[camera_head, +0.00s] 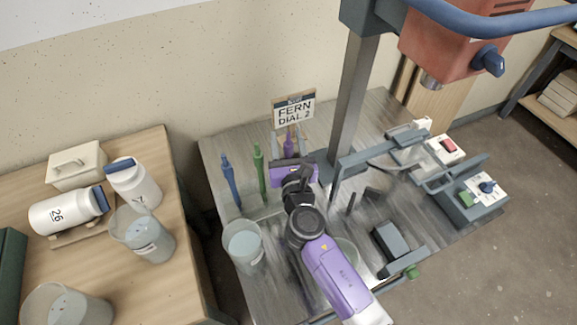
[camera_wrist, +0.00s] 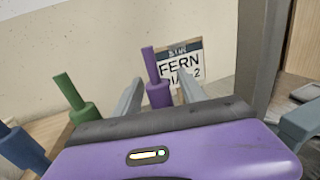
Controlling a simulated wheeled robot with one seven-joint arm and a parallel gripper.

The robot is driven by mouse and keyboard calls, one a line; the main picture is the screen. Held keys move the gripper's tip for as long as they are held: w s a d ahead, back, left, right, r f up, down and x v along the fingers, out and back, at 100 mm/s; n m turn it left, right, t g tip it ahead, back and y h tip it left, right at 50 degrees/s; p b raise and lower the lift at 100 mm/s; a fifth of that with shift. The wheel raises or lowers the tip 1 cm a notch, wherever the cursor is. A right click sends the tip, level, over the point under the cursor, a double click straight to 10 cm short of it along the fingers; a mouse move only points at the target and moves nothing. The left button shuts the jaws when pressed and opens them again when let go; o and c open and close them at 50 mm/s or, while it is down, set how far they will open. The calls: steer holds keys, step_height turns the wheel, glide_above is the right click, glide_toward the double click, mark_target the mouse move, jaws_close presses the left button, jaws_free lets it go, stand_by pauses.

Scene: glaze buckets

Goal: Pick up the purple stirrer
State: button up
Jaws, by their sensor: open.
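The purple stirrer (camera_head: 288,146) stands upright at the back of the grey table, its lower part hidden behind my gripper in the head view. In the wrist view the purple stirrer (camera_wrist: 158,93) shows its thin shaft and thicker collar between the two grey fingers. My gripper (camera_wrist: 158,98) is open, one finger on each side of the stirrer, with a gap visible on the left; I cannot tell whether the right finger touches it. My gripper also shows in the head view (camera_head: 290,145).
A green stirrer (camera_head: 260,173) and a blue stirrer (camera_head: 231,180) stand left of the purple one. A sign reading "FERN DIAL 2" (camera_head: 294,109) is behind it. A grey post (camera_head: 352,110) rises close on the right. A bucket (camera_head: 243,246) stands at the front left.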

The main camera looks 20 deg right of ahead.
steer(key=shift+c, duration=0.5)
jaws_close()
steer(key=shift+r, duration=0.1)
step_height(320, 180, up, 28)
steer(key=p, duration=1.1)
steer(key=shift+r, duration=0.2)
stand_by(0.4)
